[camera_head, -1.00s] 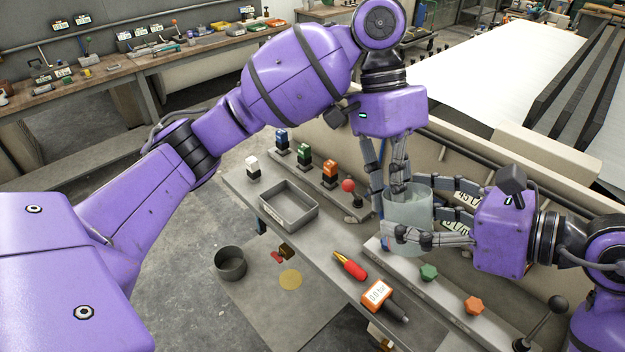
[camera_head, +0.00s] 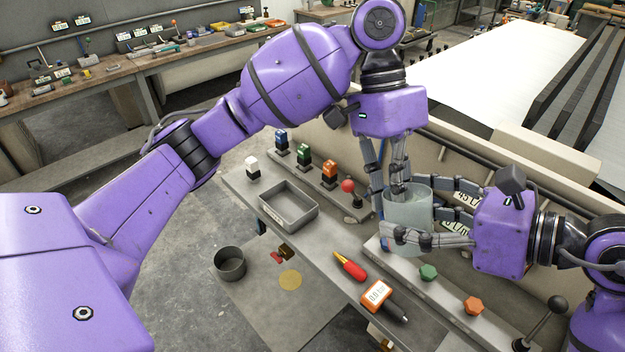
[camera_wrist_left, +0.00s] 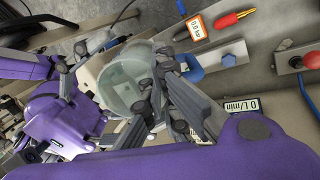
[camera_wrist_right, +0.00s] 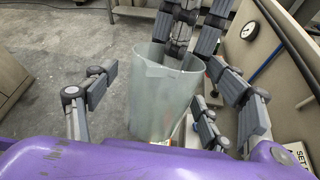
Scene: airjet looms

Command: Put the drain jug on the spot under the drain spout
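The drain jug (camera_head: 408,212) is a pale translucent cup, held upright above the machine ledge. My left gripper (camera_head: 389,188) comes down from above at its rim, with fingers on both sides of the wall; the left wrist view shows this at the jug (camera_wrist_left: 125,88). My right gripper (camera_head: 415,215) has fingers on either side of the jug's body. In the right wrist view a gap shows between its left finger and the jug (camera_wrist_right: 165,100). A small brass drain spout (camera_head: 286,251) sits low under the ledge. A yellow round spot (camera_head: 290,280) lies on the plate below it.
A grey tray (camera_head: 289,205), a red-handled tool (camera_head: 350,266) and an orange gauge (camera_head: 380,296) lie on the ledge. A dark round pot (camera_head: 230,264) stands left of the spot. Knobs and a lever (camera_head: 545,322) rise at the right. The yellow spot is clear.

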